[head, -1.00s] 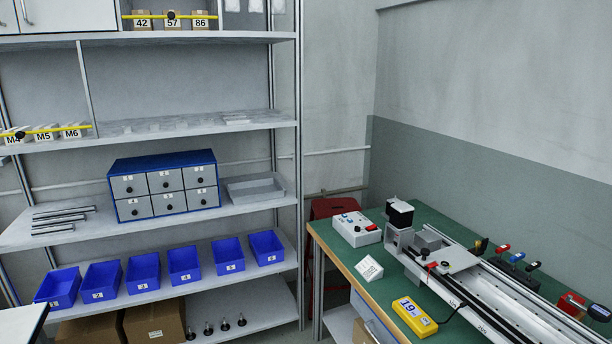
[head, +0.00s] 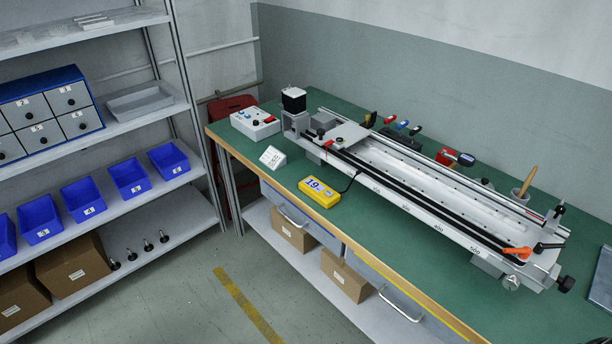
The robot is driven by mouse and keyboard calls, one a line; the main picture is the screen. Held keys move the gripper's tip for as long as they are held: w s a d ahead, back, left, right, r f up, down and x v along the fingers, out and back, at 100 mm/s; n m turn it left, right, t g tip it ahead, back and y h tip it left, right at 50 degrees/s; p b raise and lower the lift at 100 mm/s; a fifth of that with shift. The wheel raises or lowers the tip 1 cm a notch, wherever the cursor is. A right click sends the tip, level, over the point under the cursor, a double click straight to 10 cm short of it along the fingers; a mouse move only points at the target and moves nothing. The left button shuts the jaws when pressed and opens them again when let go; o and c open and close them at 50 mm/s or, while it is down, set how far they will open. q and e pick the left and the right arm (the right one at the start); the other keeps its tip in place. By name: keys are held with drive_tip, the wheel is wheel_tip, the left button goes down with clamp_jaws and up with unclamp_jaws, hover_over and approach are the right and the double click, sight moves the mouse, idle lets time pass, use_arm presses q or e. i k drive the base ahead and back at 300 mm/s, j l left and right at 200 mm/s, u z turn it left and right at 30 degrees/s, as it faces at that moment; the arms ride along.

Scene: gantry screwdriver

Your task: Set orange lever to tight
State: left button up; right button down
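The orange lever (head: 517,252) sits at the near right end of the long linear gantry (head: 400,190) on the green workbench. It lies roughly flat on the end of the rail, but its exact setting cannot be told at this size. A black lever (head: 549,246) is just right of it, and a black knob (head: 566,284) sticks out at the rail's end. Neither of my grippers shows in the head view.
The green bench (head: 385,265) has free room in front of the gantry. A yellow device marked 19 (head: 319,193), a white card (head: 272,157) and a control box (head: 255,123) stand on it. Shelves with blue bins (head: 83,200) are at left. Open floor lies in front.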

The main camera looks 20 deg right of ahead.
sight(524, 254)
drive_tip(key=z, duration=2.05)
